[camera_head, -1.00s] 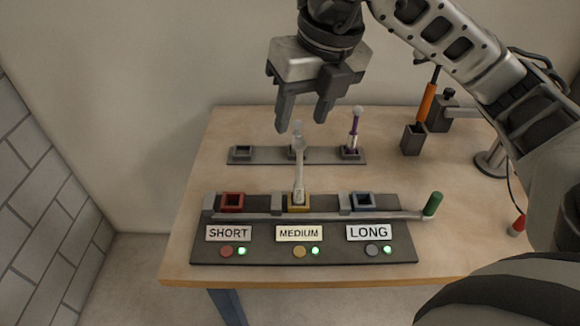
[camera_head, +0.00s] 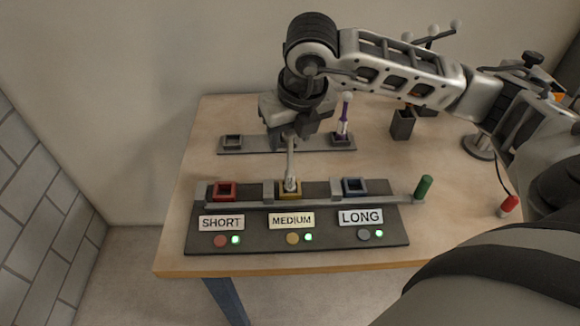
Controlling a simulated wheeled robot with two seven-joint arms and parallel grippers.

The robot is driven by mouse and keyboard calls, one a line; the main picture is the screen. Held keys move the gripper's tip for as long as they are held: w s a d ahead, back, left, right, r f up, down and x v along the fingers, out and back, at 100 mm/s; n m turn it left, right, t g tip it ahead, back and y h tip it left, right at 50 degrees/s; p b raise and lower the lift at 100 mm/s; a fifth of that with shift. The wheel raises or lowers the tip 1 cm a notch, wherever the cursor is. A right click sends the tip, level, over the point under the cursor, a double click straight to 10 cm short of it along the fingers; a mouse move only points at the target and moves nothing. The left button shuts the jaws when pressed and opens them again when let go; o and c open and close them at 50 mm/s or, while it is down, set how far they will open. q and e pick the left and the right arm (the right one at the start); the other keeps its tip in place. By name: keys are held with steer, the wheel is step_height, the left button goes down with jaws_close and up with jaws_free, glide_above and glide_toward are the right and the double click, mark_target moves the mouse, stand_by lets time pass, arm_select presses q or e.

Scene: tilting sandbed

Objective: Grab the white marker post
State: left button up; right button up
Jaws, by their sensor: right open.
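The white marker post (camera_head: 291,165) stands upright in the yellow-rimmed socket (camera_head: 290,190) above the MEDIUM label. Its top is hidden by my right gripper. My right gripper (camera_head: 288,140) points down at the top of the post and is open. I cannot tell whether its fingers touch the post. My left gripper is not in view.
The dark panel (camera_head: 200,243) also has a red socket (camera_head: 224,190), a blue socket (camera_head: 354,187) and a bar with a green handle (camera_head: 423,187). Behind it, a purple post (camera_head: 344,118) stands in a grey rack (camera_head: 262,145). A dark holder (camera_head: 402,125) stands at the right.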

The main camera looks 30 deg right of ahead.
mark_target(290, 165)
steer(key=shift+x, duration=1.4)
jaws_close()
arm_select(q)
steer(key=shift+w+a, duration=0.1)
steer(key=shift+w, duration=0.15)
arm_select(e)
steer(key=shift+r, duration=0.1)
